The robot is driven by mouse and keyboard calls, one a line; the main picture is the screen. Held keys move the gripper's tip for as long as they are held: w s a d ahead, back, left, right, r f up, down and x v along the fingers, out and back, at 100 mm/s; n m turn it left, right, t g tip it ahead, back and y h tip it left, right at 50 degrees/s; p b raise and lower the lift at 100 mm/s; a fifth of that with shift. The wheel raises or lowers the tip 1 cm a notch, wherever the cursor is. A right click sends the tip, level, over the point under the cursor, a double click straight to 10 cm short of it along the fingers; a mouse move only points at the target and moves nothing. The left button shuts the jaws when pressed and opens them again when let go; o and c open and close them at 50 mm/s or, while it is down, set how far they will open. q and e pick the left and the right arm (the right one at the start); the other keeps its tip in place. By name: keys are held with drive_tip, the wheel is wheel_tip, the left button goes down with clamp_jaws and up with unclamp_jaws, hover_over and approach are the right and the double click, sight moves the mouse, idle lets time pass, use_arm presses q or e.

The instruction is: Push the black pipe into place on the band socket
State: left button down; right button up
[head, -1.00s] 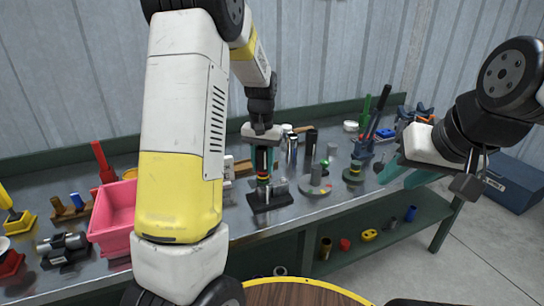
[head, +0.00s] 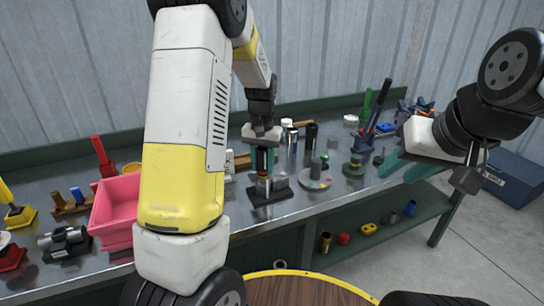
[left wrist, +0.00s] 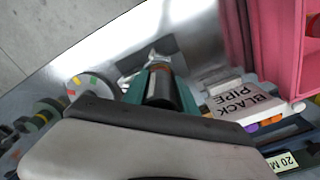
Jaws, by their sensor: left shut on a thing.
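My left gripper (head: 262,165) is upright over the band socket (head: 269,189), a dark base with grey metal parts on the bench. Its teal fingers are shut on the black pipe (left wrist: 160,88), seen as a dark cylinder between them in the left wrist view. My right gripper (head: 398,172) is open and empty, off the bench's front right.
A pink bin (head: 115,210) stands left of the socket, partly behind my left arm. A round grey disc fixture (head: 315,179) stands close to its right. A "BLACK PIPE" label (left wrist: 243,106) lies near the gripper. Several tools and parts crowd the bench.

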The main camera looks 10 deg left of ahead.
sight(263, 148)
use_arm(q)
drive_tip(key=c, duration=0.9)
unclamp_jaws()
wheel_tip(263, 148, up, 8)
drive_tip(key=shift+f, duration=0.15)
drive_tip(key=s+d+r+t+h, duration=0.1)
drive_tip(key=s+r+t, duration=0.2)
drive_tip(key=s, duration=0.9)
drive_tip(key=s+d+r+t+h, duration=0.1)
drive_tip(key=s+r+t, duration=0.2)
drive_tip(key=s+r, duration=0.5)
drive_tip(key=s, duration=0.4)
